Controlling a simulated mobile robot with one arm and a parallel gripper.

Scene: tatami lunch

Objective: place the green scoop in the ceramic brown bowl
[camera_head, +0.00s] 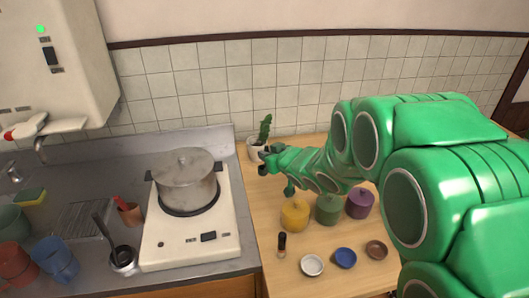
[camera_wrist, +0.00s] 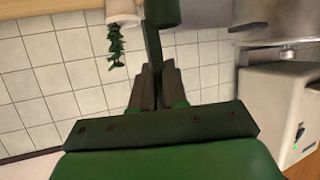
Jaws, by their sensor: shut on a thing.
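My gripper (camera_head: 266,161) is above the left part of the wooden counter, near the cactus pot. In the wrist view my gripper (camera_wrist: 156,78) is shut on the dark handle of the green scoop (camera_wrist: 164,13). The scoop's green cup end is partly cut off at the top edge of that view. In the head view a small green piece (camera_head: 289,188) hangs just below my gripper and looks like the scoop. The ceramic brown bowl (camera_head: 376,249) sits at the front right of the counter, apart from the scoop. It appears empty.
Yellow (camera_head: 295,215), green (camera_head: 328,208) and purple (camera_head: 360,203) lidded jars stand between my gripper and the bowls. White (camera_head: 312,265) and blue (camera_head: 345,257) dishes sit left of the brown bowl. A small bottle (camera_head: 282,245) and a steel pot (camera_head: 186,182) stand further left.

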